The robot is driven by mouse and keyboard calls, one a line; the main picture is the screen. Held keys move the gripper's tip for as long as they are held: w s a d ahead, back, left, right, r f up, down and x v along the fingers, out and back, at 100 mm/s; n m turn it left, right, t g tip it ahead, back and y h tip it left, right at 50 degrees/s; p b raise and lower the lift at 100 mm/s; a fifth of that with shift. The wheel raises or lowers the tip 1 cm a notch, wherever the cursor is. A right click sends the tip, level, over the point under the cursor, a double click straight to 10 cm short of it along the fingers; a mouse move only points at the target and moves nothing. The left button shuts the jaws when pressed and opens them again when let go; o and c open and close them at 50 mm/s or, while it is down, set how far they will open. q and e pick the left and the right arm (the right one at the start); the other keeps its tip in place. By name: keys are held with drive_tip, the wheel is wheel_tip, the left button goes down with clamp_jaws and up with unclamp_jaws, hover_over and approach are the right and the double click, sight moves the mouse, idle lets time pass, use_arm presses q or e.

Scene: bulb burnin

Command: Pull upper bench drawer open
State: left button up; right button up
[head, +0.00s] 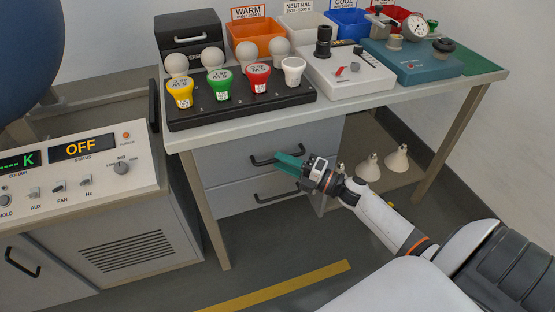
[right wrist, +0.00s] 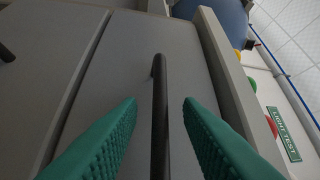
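The upper bench drawer (head: 232,158) is a grey front under the bench top, and it looks shut. Its black bar handle (head: 262,162) is partly hidden behind my right gripper (head: 288,162). In the right wrist view the handle (right wrist: 159,110) runs between the two green fingers of the right gripper (right wrist: 160,125), with a gap on each side. The fingers are open and do not touch it. The lower drawer (head: 235,197) with its own black handle (head: 277,197) is below and also looks shut. My left gripper is not in view.
The bench top (head: 330,103) carries a black rack (head: 240,103) of bulbs in coloured cups, test devices and bins. Several white bulbs (head: 368,167) stand on a low shelf right of the drawers. A control console (head: 80,190) stands at left. The floor before the drawers is clear.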

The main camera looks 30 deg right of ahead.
drive_tip(key=shift+x, duration=1.1)
clamp_jaws()
drive_tip(key=shift+s+f, duration=0.1)
